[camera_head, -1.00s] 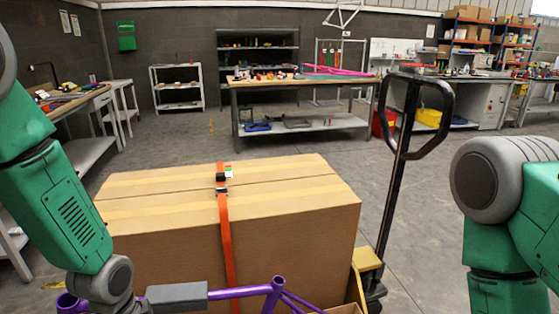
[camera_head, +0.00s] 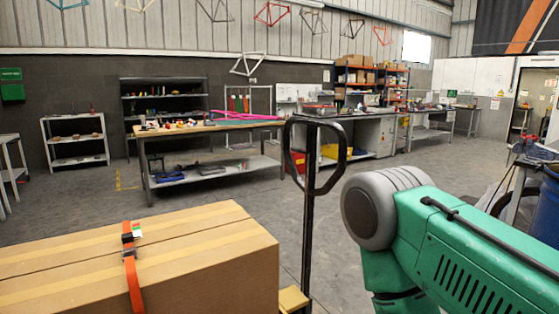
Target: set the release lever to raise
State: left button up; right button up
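A pallet jack's black loop handle (camera_head: 343,157) stands upright on a dark shaft (camera_head: 308,215), just right of the large cardboard box. No release lever can be made out clearly on the handle. A small yellow part (camera_head: 292,299) shows at the foot of the shaft, at the bottom edge. My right arm comes in at the lower right, near the handle in the picture, but its gripper is out of view below. My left arm and gripper are not in view.
The cardboard box (camera_head: 200,272) with an orange strap (camera_head: 131,270) fills the lower left. A workbench (camera_head: 215,130) stands behind it, with shelves along the wall. A blue barrel (camera_head: 548,210) is at the right edge. Open concrete floor (camera_head: 240,185) lies between.

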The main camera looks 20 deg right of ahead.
aim_at(296, 149)
jog(key=i+l+u, duration=0.15)
jog(key=l, duration=0.5)
jog(key=l+u, duration=0.1)
jog(key=l, duration=0.55)
jog(key=l+u, duration=0.15)
jog(key=l, duration=0.55)
jog(key=l+u, duration=0.15)
jog(key=l, duration=0.5)
jog(key=l+u, duration=0.1)
jog(key=l, duration=0.6)
jog(key=k+l+u, duration=0.15)
jog(key=l, duration=0.5)
jog(key=k+l+u, duration=0.15)
jog(key=l, duration=0.5)
